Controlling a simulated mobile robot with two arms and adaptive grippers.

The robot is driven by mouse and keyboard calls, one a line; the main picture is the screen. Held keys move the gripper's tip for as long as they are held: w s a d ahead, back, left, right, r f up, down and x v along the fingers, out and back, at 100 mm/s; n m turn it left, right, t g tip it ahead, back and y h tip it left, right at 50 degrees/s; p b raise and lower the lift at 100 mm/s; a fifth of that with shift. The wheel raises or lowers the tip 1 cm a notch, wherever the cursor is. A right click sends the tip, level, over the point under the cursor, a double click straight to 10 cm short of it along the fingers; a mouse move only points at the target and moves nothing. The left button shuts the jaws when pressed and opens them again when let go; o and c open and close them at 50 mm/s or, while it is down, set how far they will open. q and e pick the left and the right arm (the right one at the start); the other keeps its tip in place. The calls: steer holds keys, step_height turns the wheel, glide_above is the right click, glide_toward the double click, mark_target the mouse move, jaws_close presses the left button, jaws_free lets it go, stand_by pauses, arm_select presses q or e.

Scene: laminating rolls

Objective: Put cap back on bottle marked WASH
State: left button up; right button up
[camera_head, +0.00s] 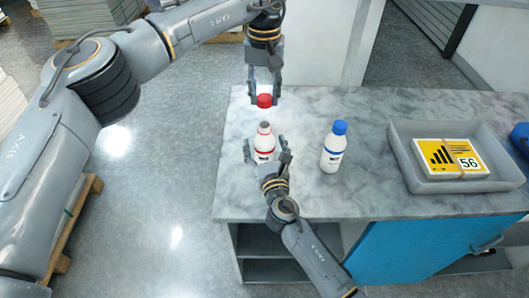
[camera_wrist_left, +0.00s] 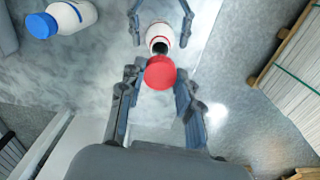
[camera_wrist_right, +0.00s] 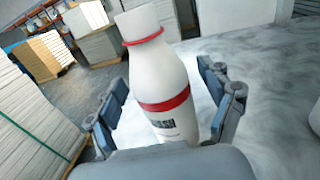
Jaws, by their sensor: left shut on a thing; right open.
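A white bottle with red bands (camera_head: 264,142) stands uncapped and upright on the marble-look counter. In the right wrist view the bottle (camera_wrist_right: 158,75) shows a dark label whose lettering I read only in part. My left gripper (camera_head: 264,96) is shut on the red cap (camera_head: 264,101) and holds it above the bottle's neck, with a gap below. In the left wrist view the cap (camera_wrist_left: 160,72) sits between the fingers and the bottle's open mouth (camera_wrist_left: 160,46) shows beyond it. My right gripper (camera_head: 266,153) is open, with its fingers on either side of the bottle.
A second white bottle with a blue cap (camera_head: 333,147) stands to the right on the counter (camera_head: 300,200). Further right is a grey tray (camera_head: 400,150) holding a yellow and white pack marked 56 (camera_head: 450,158). A blue item (camera_head: 521,138) stands at the far right edge.

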jaws_close()
arm_select(q)
steer(key=shift+f, duration=2.5)
steer(key=shift+f, duration=0.9)
steer(key=shift+f, duration=0.55)
